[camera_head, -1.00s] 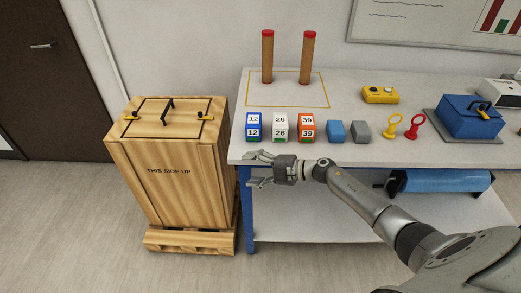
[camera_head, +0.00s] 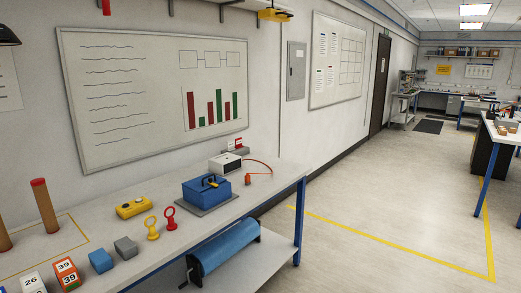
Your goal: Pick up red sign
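A small red ring-topped piece (camera_head: 170,219) stands on the white workbench (camera_head: 223,213), beside a similar yellow ring-topped piece (camera_head: 152,229). I cannot tell for sure whether the red piece is the sign. Another small red item (camera_head: 238,142) shows at the bench's far end, behind the white box; its shape is too small to make out. Neither of my grippers is in view.
On the bench are a blue toolbox (camera_head: 207,189), a white device (camera_head: 225,162), a yellow control box (camera_head: 133,207), a blue block (camera_head: 101,260), a grey block (camera_head: 125,247) and brown posts (camera_head: 45,206). A blue roll (camera_head: 224,250) lies below. Open floor (camera_head: 385,215) extends right.

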